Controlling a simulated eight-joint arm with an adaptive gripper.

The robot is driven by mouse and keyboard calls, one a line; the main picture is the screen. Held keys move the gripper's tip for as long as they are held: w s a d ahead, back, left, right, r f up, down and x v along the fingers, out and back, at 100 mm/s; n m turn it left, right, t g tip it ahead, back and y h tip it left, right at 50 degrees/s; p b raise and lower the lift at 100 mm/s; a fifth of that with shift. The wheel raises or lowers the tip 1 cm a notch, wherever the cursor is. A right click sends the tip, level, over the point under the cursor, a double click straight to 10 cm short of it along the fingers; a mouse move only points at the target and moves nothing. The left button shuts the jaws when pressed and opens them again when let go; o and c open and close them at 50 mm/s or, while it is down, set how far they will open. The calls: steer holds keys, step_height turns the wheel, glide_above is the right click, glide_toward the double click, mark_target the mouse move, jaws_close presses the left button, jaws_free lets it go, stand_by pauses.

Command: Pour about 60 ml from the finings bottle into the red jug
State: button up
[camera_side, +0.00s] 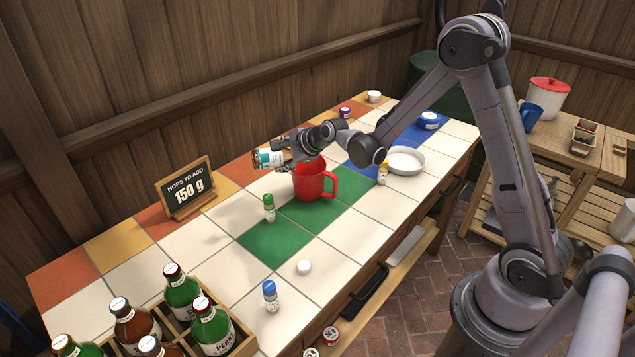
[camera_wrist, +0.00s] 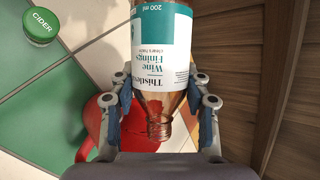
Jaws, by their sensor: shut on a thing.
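The finings bottle (camera_side: 270,157) is brown glass with a white and teal "Wine Finings" label. My gripper (camera_side: 290,152) is shut around it and holds it over the counter, tipped about level in the side view. In the wrist view my gripper (camera_wrist: 160,95) has one finger on each side of the bottle (camera_wrist: 160,50). Its threaded, uncapped neck points down the picture. The red jug (camera_side: 312,182) stands upright on the tiles, below and right of the bottle. It shows partly behind my gripper in the wrist view (camera_wrist: 92,115). No falling stream is visible; the jug's inside is hidden.
A green-capped vial (camera_side: 268,208) stands close left of the jug. A yellow vial (camera_side: 383,172) and white dish (camera_side: 406,160) are to its right. A chalkboard (camera_side: 187,190) reads 150 g. A bottle crate (camera_side: 250,342) is front left. A white cap (camera_side: 304,267) lies in front.

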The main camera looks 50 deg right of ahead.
steer(key=shift+d+r+p, duration=0.1)
steer(key=shift+r+p, duration=0.05)
steer(key=shift+p, duration=0.15)
stand_by(0.5)
steer(key=shift+w+a+f, duration=0.1)
steer(key=shift+a+f, duration=0.15)
steer(key=shift+r+n+g+h, duration=0.25)
steer(key=shift+n+g+h, duration=0.25)
steer(key=shift+g+h, duration=0.15)
steer(key=shift+w+a+f+n+g+h, duration=0.2)
steer(key=shift+a+f+h, duration=0.15)
steer(key=shift+f, duration=0.3)
steer(key=shift+w+a+f+n+g+h, duration=0.2)
steer(key=shift+f+h, duration=0.2)
steer(key=shift+f, duration=0.2)
steer(key=shift+s+d, duration=0.1)
steer(key=shift+r+h, duration=0.15)
steer(key=shift+h, duration=0.15)
stand_by(0.4)
